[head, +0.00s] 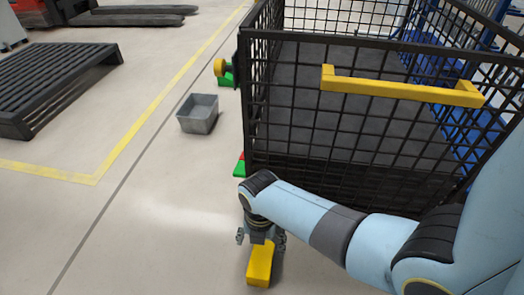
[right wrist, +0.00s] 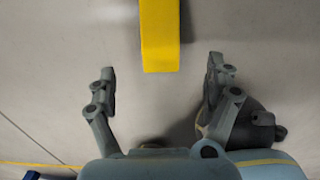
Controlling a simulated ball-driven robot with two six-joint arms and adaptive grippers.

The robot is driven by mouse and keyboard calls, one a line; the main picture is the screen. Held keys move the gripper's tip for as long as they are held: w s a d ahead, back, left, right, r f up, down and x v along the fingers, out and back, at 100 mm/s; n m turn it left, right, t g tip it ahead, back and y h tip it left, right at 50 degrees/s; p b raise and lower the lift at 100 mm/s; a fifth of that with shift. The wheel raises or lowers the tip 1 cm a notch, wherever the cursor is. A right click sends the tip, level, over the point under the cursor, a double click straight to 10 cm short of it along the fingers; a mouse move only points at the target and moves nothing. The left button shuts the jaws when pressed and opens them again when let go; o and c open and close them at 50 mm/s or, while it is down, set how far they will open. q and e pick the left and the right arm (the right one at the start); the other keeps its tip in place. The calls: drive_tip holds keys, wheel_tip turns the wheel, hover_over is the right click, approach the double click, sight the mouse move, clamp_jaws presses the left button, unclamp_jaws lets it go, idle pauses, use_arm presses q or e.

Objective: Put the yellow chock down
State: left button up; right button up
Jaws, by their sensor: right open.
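The yellow chock (head: 261,265) lies on the floor in front of the black mesh cart in the head view. It also shows at the top of the right wrist view (right wrist: 160,38), running out of the picture. My right gripper (head: 261,240) points down at the chock's far end. In the right wrist view its two fingers (right wrist: 159,90) are spread wide, with a gap on each side of the chock, touching neither side. My left gripper is not in view.
The black mesh cart (head: 345,165) with a yellow handle (head: 400,88) stands just beyond my right arm. Green-and-red pieces (head: 239,167) sit at its left corner. A grey bin (head: 198,113) and a dark pallet (head: 50,80) are farther left. The floor at front left is clear.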

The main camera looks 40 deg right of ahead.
drive_tip(key=shift+s+r, duration=0.1)
drive_tip(key=s+d+r+m+t, duration=0.35)
drive_tip(key=s+r+m, duration=0.4)
drive_tip(key=m, duration=0.55)
drive_tip(key=s+r+m+t, duration=0.2)
drive_tip(key=r+m, duration=0.4)
drive_tip(key=r, duration=0.1)
drive_tip(key=s+a+r+m+t, duration=0.1)
drive_tip(key=s+r+m+t, duration=0.1)
drive_tip(key=r+m, duration=0.4)
drive_tip(key=shift+r, duration=0.55)
drive_tip(key=shift+t, duration=0.25)
